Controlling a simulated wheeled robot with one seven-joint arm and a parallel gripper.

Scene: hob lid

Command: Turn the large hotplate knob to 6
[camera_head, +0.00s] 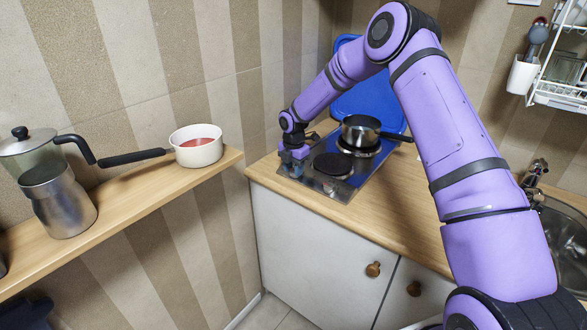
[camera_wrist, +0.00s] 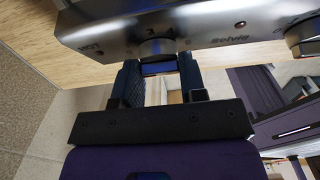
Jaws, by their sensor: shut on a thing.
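The hob (camera_head: 331,189) is set in the worktop's left end, with a bare dark hotplate (camera_head: 333,165) at the front. My gripper (camera_head: 292,166) is at the hob's left front side, and its fingers hide the controls in the head view. In the wrist view, my gripper (camera_wrist: 159,68) has one finger on each side of a round metal knob (camera_wrist: 158,47) on the steel panel (camera_wrist: 200,24), and is shut on it. A second knob (camera_wrist: 305,38) shows at the right edge. The knob's pointer and setting are not readable.
A black-handled saucepan (camera_head: 361,130) stands on the rear hotplate. A blue lid (camera_head: 366,100) stands raised behind the hob. A wall shelf (camera_head: 130,204) at left holds a white pan (camera_head: 196,146) and a moka pot (camera_head: 58,200). The worktop (camera_head: 400,190) right of the hob is clear.

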